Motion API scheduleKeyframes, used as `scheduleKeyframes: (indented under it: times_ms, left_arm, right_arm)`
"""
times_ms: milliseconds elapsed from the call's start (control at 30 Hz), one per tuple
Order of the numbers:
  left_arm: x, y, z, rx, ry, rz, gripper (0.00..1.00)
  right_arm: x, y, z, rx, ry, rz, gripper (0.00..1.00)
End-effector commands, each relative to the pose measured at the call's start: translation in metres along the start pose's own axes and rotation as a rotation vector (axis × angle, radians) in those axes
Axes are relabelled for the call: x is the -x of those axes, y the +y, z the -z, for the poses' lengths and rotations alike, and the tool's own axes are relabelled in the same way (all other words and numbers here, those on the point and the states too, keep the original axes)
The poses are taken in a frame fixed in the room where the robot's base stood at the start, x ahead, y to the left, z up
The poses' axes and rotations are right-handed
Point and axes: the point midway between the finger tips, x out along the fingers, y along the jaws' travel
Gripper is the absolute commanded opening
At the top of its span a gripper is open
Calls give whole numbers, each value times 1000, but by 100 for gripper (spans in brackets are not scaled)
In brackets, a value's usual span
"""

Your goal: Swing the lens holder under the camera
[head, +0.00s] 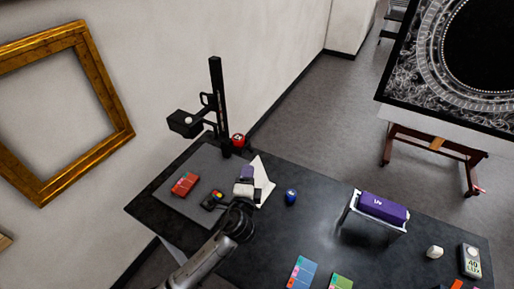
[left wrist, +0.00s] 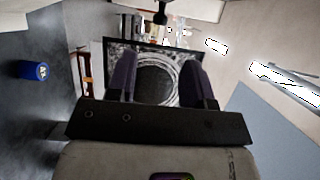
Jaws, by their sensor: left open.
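The black camera (head: 186,122) is held out to the left from an upright black post (head: 217,105) in the head view. A small black holder with coloured discs (head: 212,199) sits on the grey base board (head: 165,197) below; I cannot tell for sure that it is the lens holder. My left gripper (head: 247,172) is just right of it, above the table. Its purple fingers also show in the left wrist view (left wrist: 160,75), spread apart with nothing between them. My right gripper is not in view.
A red box (head: 185,184) lies on the board. The table between jar and lamp is clear.

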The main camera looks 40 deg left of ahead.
Motion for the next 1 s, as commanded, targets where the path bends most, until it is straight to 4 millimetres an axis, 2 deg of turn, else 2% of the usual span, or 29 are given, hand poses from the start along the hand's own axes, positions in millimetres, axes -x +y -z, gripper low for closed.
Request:
scheduleKeyframes:
  times_ms: [600,800,1000]
  left_arm:
    - [-104,-1,-1,0,-3,-1,47]
    - [-123,0,-1,1,-3,-1,47]
    - [-131,0,-1,2,-2,-2,47]
  right_arm:
    - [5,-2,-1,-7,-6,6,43]
    - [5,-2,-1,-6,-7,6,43]
    - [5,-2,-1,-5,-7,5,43]
